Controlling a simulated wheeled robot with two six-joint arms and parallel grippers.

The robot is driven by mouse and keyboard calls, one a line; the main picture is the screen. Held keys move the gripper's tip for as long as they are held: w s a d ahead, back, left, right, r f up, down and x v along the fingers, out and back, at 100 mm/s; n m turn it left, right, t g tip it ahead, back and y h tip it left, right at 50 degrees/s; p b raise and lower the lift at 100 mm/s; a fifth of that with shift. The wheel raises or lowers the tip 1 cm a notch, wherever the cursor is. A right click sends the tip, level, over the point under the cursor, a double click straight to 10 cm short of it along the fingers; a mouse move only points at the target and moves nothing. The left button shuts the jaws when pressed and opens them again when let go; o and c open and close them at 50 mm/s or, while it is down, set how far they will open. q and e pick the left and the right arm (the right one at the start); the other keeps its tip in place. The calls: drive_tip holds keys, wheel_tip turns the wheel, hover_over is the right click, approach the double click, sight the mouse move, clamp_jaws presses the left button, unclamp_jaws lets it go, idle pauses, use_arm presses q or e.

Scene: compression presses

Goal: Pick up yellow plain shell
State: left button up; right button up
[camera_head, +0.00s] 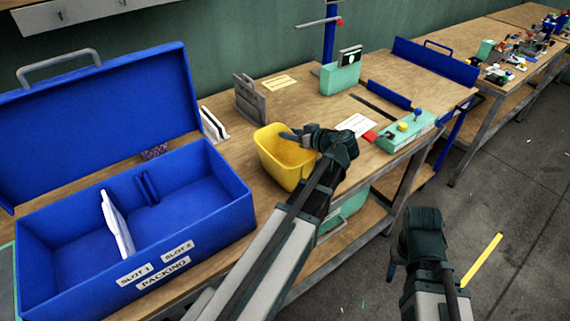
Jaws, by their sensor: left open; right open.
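A yellow open-topped tub (280,167) stands near the front edge of the wooden bench, left of the picture's middle. It is the large yellow thing within reach; I cannot tell whether it is the plain shell itself or a bin that holds shells. My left gripper (296,136) is open at its upper right rim, with its fingers over the opening. The gripper and arm hide the tub's right side and part of its inside. I cannot tell whether they touch. My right gripper (393,262) is open and empty, low at the right, over the floor beyond the bench.
A blue open box (235,192) with a white plate (117,225) upright inside and a "PACKING" label fills the left. Grey upright plates (250,100) stand behind the tub. A green control box (405,132) with buttons sits to the right, and a green holder (340,77) behind.

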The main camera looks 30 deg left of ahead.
use_arm(q)
drive_tip(key=shift+c, duration=0.3)
clamp_jaws()
idle(1.1)
